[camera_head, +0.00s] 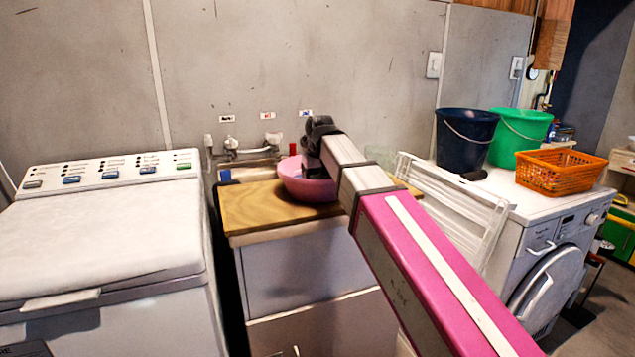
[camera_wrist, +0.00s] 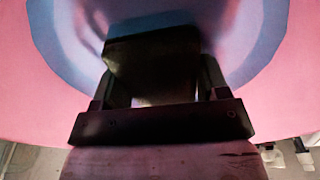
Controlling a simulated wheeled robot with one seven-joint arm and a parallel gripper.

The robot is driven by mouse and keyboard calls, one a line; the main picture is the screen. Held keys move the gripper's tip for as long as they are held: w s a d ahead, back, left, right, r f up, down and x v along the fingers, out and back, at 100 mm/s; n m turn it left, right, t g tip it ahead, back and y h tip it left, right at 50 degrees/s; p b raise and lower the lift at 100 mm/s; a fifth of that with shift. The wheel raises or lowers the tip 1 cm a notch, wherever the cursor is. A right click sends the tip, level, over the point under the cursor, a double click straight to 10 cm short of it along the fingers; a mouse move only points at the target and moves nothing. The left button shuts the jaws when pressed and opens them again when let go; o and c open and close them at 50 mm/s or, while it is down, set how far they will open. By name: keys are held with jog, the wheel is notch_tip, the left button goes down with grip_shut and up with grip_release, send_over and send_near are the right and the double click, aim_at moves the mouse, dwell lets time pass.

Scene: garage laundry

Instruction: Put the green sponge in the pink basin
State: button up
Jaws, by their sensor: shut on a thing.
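The pink basin (camera_head: 300,188) stands on the wooden-topped cabinet, partly hidden by my arm. Its pink wall fills much of the wrist view (camera_wrist: 290,85), around a bluish shaded area. My gripper (camera_wrist: 156,88) points down into the basin, with its wrist over the rim area in the head view. It is shut on a dark, blocky thing (camera_wrist: 152,62), which I take to be the green sponge; deep shadow hides its colour. In the head view the fingers and the sponge are hidden. I cannot tell whether the sponge touches the basin's bottom.
The wooden top (camera_head: 250,208) has bare room left of the basin. Taps (camera_head: 232,148) stand behind it. A white washer (camera_head: 100,230) is at left. At right are a white rack (camera_head: 455,205), dark blue bucket (camera_head: 463,140), green bucket (camera_head: 518,135) and orange basket (camera_head: 560,170).

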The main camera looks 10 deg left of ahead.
jog(key=o, duration=0.9)
jog(key=r, duration=0.8)
jog(key=s+r, duration=0.1)
jog(key=r, duration=0.3)
jog(key=shift+s+d, duration=0.1)
jog(key=shift+d, duration=0.25)
jog(key=shift+s, duration=0.1)
